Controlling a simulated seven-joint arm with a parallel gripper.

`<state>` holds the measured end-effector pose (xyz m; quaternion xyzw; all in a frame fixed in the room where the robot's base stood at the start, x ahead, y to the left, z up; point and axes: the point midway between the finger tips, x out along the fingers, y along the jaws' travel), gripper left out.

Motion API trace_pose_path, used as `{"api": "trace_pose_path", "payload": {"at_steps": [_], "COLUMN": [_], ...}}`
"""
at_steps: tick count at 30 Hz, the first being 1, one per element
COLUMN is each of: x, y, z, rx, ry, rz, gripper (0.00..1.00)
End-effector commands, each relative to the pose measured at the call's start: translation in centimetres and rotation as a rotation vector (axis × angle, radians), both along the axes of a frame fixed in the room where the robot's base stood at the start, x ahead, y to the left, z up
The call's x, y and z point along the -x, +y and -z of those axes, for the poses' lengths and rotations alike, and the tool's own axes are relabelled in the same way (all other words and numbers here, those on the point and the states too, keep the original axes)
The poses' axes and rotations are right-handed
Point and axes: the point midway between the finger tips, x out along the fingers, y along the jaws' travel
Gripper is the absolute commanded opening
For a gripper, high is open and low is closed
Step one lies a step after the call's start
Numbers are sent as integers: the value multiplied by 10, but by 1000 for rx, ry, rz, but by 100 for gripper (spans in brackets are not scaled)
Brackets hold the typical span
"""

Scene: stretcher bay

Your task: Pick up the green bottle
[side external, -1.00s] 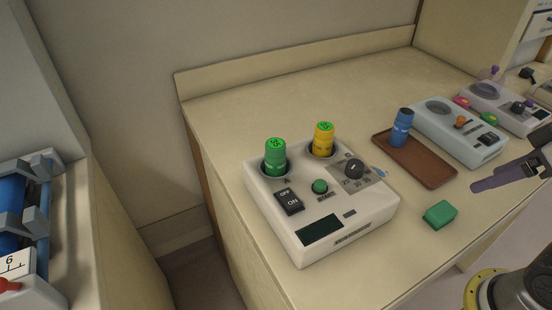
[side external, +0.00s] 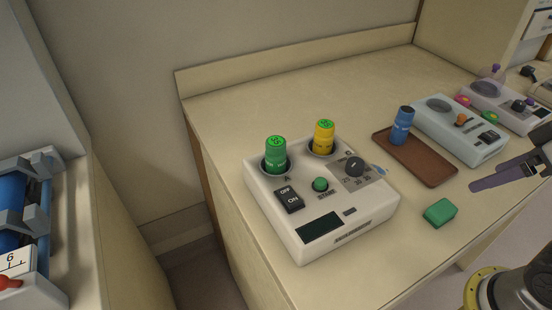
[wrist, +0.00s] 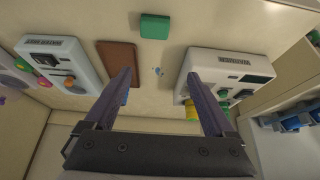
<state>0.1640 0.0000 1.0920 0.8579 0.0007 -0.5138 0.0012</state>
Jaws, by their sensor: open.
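The green bottle (side external: 275,155) stands upright in the left round well of a white device (side external: 350,222) on the counter. Its lower end is hidden in the well. In the wrist view, a small part of green shows behind the right finger, and I cannot tell whether it is the bottle. My gripper (side external: 477,187) shows at the right edge of the side view, well to the right of the green bottle and above the counter. In the wrist view, my gripper (wrist: 163,88) has its two fingers wide apart with nothing between them.
A yellow bottle (side external: 323,138) stands in the device's other well, close to the green bottle. A green block (side external: 440,212) lies on the counter. A blue bottle (side external: 402,126) stands on a brown tray (side external: 428,170). A light blue device (side external: 470,145) stands behind. The counter's back left is clear.

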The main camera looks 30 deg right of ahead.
Motion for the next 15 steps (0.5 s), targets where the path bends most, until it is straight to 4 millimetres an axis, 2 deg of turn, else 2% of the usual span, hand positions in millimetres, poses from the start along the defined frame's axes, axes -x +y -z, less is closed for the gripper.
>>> {"api": "trace_pose_path", "payload": {"at_steps": [3, 4, 8, 11, 15], "x": [7, 7, -5, -23, -59], "y": [0, 0, 0, 4, 15], "z": [2, -4, -42, -75, -118], "rx": [23, 34, 73, 103, 141], "ry": [34, 35, 30, 47, 88], "rz": [-45, -65, -142, -224, -353], "gripper": [89, 89, 89, 89, 89]}}
